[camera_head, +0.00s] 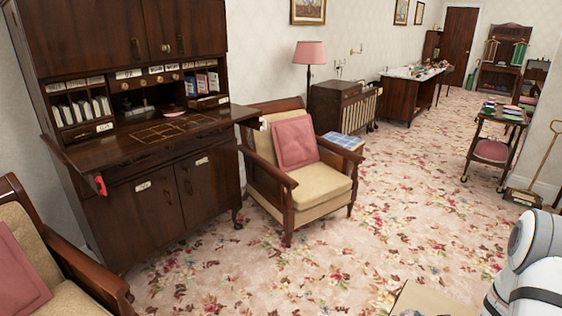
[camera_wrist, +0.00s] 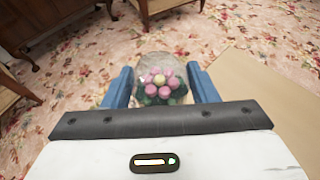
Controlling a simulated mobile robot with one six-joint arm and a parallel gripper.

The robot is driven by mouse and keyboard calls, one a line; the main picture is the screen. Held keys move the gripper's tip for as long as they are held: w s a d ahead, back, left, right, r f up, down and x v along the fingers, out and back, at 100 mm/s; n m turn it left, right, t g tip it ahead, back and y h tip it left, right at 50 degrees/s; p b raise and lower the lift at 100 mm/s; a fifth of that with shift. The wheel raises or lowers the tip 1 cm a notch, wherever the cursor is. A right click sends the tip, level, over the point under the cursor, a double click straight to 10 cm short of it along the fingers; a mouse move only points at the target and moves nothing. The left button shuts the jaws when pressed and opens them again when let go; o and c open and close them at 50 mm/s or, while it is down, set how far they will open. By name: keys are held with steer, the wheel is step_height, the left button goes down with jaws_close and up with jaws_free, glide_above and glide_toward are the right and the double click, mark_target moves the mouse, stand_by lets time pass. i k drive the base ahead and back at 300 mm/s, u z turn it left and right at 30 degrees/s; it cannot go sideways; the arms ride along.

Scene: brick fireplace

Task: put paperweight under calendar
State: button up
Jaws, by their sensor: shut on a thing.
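My gripper (camera_wrist: 162,92) is shut on a clear glass paperweight (camera_wrist: 160,79) with pink, pale yellow and green flower shapes inside. The two blue fingers stand on either side of it in the wrist view. In the head view the gripper and paperweight are out of sight; only my white arm shows at the lower right. I cannot pick out a calendar for certain. The dark wooden bureau (camera_head: 140,185) at the left has small papers, labels and pigeonholes above its writing surface (camera_head: 160,132), too small to read.
A cushioned armchair (camera_head: 325,186) stands right of the bureau, and another chair (camera_head: 38,255) is at the lower left. A trolley (camera_head: 490,152) stands at the right. The floral carpet (camera_head: 400,215) between is clear. A flat tan surface (camera_wrist: 270,95) lies right of the paperweight.

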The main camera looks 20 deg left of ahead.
mark_target(135, 124)
steer(key=u, duration=1.4)
steer(key=i, duration=2.85)
steer(key=u, duration=0.45)
